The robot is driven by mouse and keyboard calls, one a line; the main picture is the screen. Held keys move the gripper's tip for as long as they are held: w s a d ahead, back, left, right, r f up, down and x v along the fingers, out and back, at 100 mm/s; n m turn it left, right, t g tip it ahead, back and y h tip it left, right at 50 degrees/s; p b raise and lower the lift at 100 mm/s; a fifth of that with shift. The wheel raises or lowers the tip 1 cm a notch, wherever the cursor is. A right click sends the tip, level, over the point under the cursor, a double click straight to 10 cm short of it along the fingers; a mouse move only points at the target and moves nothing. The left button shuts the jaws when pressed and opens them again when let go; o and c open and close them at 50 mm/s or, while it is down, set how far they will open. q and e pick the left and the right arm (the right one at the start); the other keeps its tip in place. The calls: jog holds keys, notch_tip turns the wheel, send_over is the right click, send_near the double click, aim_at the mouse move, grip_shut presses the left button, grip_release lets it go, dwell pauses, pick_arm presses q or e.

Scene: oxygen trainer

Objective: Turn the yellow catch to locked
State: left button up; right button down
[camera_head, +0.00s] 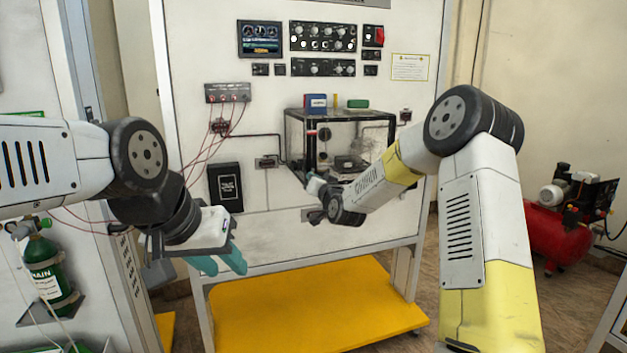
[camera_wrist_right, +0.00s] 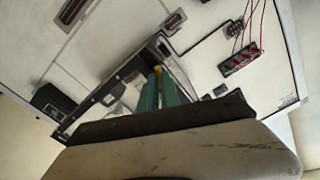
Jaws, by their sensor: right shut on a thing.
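The yellow catch (camera_wrist_right: 157,69) shows as a small yellow piece at the tips of my right gripper's teal fingers in the right wrist view. My right gripper (camera_wrist_right: 158,88) is shut on it. Most of the catch is hidden by the fingers, so I cannot tell its angle. In the head view my right arm reaches to the front left of the clear-walled box (camera_head: 365,135) on the panel; the catch is hidden there. My left gripper (camera_head: 219,262) hangs in front of the panel at the lower left, its teal fingers apart and empty.
The white panel (camera_head: 270,215) carries dials, a black box (camera_head: 226,187) and a red-wired terminal block (camera_head: 228,93). Blue and green blocks lie on the clear box. A green cylinder (camera_head: 50,275) stands at left, a red compressor (camera_head: 555,235) at right. A yellow shelf (camera_head: 310,305) is below.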

jog(key=m, duration=1.2)
jog(key=shift+d+f+m, duration=0.2)
jog(key=shift+f+m, duration=0.2)
dwell(0.3)
jog(key=c, duration=1.6)
grip_release()
jog(key=v, duration=0.7)
jog(key=shift+s+d, duration=0.1)
jog(key=shift+s, duration=0.2)
